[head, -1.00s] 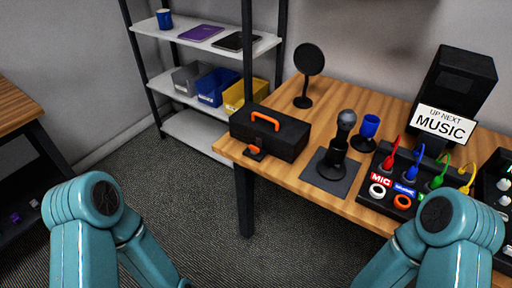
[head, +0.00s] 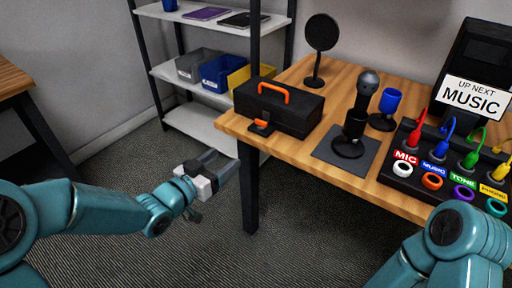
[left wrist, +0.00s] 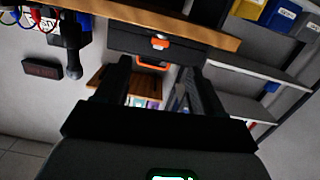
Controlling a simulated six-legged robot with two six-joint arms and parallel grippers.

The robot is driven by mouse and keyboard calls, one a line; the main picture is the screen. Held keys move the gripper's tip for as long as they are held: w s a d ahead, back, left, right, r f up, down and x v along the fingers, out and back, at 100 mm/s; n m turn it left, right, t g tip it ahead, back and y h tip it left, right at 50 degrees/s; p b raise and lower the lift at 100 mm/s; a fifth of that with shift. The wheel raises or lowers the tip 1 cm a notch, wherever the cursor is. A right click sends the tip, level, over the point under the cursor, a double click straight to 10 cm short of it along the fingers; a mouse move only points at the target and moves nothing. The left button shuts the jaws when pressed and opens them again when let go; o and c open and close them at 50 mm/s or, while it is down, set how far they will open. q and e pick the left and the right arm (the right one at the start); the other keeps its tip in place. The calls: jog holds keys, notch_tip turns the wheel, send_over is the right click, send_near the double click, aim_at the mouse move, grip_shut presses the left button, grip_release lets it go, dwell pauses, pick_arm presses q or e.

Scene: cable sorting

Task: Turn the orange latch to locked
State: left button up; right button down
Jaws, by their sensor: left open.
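The black case (head: 278,106) sits at the left end of the wooden table, with an orange carry handle (head: 273,91) on top. The orange latch (head: 261,124) is on the case's front, low and left of centre; its exact turn is too small to tell. In the left wrist view, which looks inverted, the latch (left wrist: 159,43) and handle (left wrist: 151,65) show beyond the fingers. My left gripper (head: 222,164) is open and empty, left of the table and below the latch, apart from the case. My right gripper is out of view.
Shelves (head: 203,126) stand behind. Carpet in front is open.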

pick_arm(q)
jog(key=r+t+b, duration=0.1)
jog(key=b, duration=0.3)
send_near(260, 122)
jog(key=shift+m, duration=0.3)
jog(key=x, duration=0.8)
jog(key=shift+r, duration=0.1)
jog(key=c, duration=1.1)
jog(key=shift+o, duration=0.2)
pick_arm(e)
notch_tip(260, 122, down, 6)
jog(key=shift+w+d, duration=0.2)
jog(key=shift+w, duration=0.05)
